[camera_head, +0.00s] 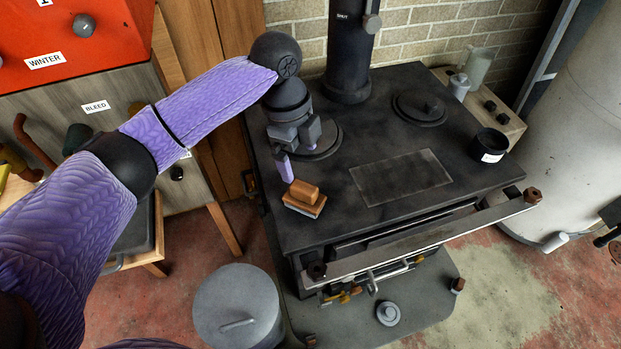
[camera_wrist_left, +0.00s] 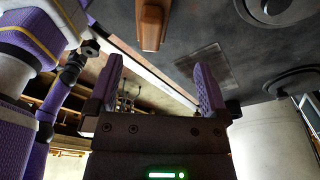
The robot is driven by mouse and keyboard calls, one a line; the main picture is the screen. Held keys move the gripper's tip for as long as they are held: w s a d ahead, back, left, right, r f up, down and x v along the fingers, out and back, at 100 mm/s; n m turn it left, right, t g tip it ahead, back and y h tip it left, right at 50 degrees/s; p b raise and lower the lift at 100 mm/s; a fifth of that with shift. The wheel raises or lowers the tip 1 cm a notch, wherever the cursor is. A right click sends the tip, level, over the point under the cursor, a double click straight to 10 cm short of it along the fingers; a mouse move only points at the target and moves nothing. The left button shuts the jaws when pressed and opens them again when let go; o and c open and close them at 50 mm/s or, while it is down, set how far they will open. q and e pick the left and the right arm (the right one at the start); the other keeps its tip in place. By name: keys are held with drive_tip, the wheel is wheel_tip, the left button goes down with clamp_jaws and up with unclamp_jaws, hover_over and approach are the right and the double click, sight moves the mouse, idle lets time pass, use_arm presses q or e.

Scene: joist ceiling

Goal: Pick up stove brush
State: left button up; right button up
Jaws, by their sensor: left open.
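The stove brush (camera_head: 304,198), a small block with an orange-brown wooden handle, lies on the black stove top (camera_head: 350,225) near its front left corner. It also shows in the left wrist view (camera_wrist_left: 152,25), at the top centre beyond my fingertips. My left gripper (camera_head: 298,155) is open and empty. It is above the stove, just behind and left of the brush in the head view, and apart from it. In the left wrist view its two purple fingers (camera_wrist_left: 157,78) are spread wide. My right gripper cannot be made out in either view.
A stovepipe (camera_head: 349,50) rises behind my gripper. A black cup (camera_head: 489,146) stands at the stove's right. A rail (camera_head: 430,235) runs along the stove front. A grey lidded bin (camera_head: 237,305) stands on the floor in front. The stove top around the brush is mostly clear.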

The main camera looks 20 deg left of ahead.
sight(304, 186)
use_arm(q)
drive_tip(key=f+b, duration=0.1)
drive_tip(key=f, duration=0.2)
drive_tip(key=s+d+f+b, duration=0.1)
drive_tip(key=f, duration=0.2)
drive_tip(key=f+b, duration=0.2)
drive_tip(key=f, duration=0.1)
drive_tip(key=shift+s+d+f, duration=0.25)
drive_tip(key=shift+s, duration=0.05)
use_arm(e)
drive_tip(key=s+d+f, duration=0.2)
drive_tip(key=s+f, duration=0.2)
use_arm(q)
drive_tip(key=shift+r, duration=0.1)
drive_tip(key=shift+c, duration=0.7)
drive_tip(key=c, duration=1.2)
clamp_jaws()
drive_tip(key=shift+w+r, duration=0.1)
drive_tip(key=shift+r, duration=0.2)
wheel_tip(304, 186, up, 9)
drive_tip(key=p, duration=0.4)
drive_tip(key=shift+r, duration=0.3)
drive_tip(key=o, duration=0.7)
unclamp_jaws()
drive_tip(key=c, duration=0.5)
use_arm(e)
drive_tip(key=w+r, duration=0.1)
drive_tip(key=w+a+r, duration=0.2)
drive_tip(key=r, duration=0.1)
